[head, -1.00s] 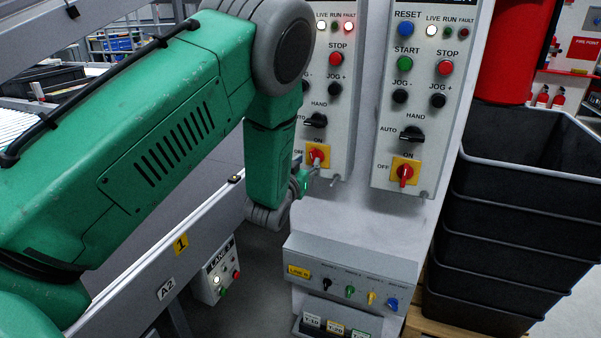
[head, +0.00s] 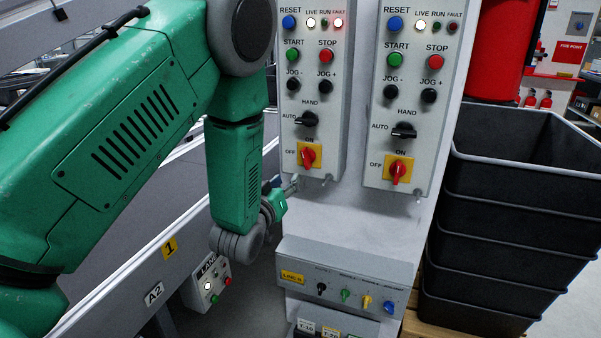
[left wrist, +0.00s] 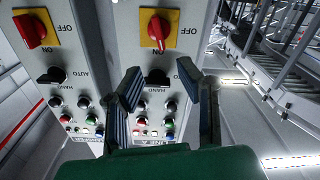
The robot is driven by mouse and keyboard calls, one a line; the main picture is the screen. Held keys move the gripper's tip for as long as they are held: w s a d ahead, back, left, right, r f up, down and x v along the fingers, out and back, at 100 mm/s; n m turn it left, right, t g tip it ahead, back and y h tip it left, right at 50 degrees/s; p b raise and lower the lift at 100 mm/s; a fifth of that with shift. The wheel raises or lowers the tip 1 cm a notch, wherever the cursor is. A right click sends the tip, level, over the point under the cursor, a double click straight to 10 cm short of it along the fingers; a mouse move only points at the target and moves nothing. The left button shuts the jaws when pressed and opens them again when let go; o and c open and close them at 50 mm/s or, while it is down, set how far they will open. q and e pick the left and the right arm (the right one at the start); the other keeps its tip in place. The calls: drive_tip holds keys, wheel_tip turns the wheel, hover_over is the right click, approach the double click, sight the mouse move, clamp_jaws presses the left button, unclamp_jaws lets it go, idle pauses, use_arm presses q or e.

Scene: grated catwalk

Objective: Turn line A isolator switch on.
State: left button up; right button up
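Two grey control panels stand side by side, each with a red rotary isolator on a yellow plate marked ON and OFF. The left panel's isolator (head: 308,156) and the right panel's isolator (head: 398,171) show in the head view. Their line labels are cut off there. In the left wrist view both appear upside down: the left panel's isolator (left wrist: 158,29) and the right panel's isolator (left wrist: 31,30). My left gripper (head: 287,190) is below and left of the left panel's isolator, apart from it. Its fingers (left wrist: 162,88) are spread and empty. My right gripper is out of view.
Black selector knobs (head: 307,119) and several push buttons sit above the isolators. A lower box with small coloured switches (head: 345,293) juts out below. Stacked black crates (head: 510,205) stand at the right. A conveyor side rail (head: 130,270) runs at the left.

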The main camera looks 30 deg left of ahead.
sight(304, 159)
use_arm(q)
drive_tip(key=x, duration=1.3)
drive_tip(key=shift+w, duration=0.35)
clamp_jaws()
